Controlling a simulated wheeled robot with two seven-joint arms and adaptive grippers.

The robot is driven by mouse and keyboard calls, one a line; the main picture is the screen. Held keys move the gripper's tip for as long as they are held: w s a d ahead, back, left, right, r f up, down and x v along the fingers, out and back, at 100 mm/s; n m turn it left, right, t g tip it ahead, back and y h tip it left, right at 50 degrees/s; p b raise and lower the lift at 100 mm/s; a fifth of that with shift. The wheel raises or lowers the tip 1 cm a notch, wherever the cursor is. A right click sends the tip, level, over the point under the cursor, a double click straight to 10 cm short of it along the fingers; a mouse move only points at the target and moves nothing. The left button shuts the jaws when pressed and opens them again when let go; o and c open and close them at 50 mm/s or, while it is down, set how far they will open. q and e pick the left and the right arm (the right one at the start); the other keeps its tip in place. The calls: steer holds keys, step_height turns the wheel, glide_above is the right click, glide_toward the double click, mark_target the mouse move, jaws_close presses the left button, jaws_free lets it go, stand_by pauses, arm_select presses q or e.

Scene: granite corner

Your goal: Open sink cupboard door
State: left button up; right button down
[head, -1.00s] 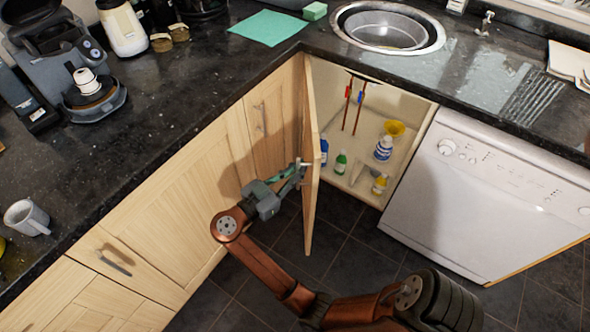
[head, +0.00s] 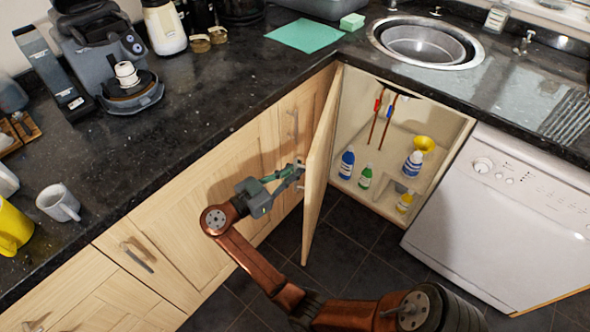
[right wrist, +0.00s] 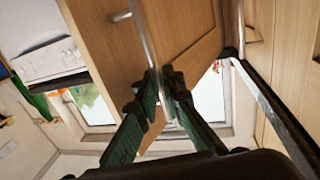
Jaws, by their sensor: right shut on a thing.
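The sink cupboard door (head: 319,172) is pale wood and stands well open, seen nearly edge-on in the head view. My right gripper (head: 297,172) is at the door's outer face, on its left side in the picture. In the right wrist view, its green fingers (right wrist: 158,88) are closed around the metal bar handle (right wrist: 142,36) of the door (right wrist: 187,28). The open cupboard (head: 388,190) shows a pale interior with several bottles, including a blue one (head: 346,164) and a green one (head: 365,177). My left gripper is in neither view.
A white dishwasher (head: 490,220) stands right of the cupboard. Wooden cabinets (head: 200,215) with bar handles run along the left, close behind my gripper. The dark counter holds a mug (head: 59,203) and a coffee machine (head: 115,60). Dark floor tiles (head: 350,235) lie clear before the cupboard.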

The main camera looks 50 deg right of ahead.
steer(key=c, duration=2.1)
jaws_free()
steer(key=v, duration=1.2)
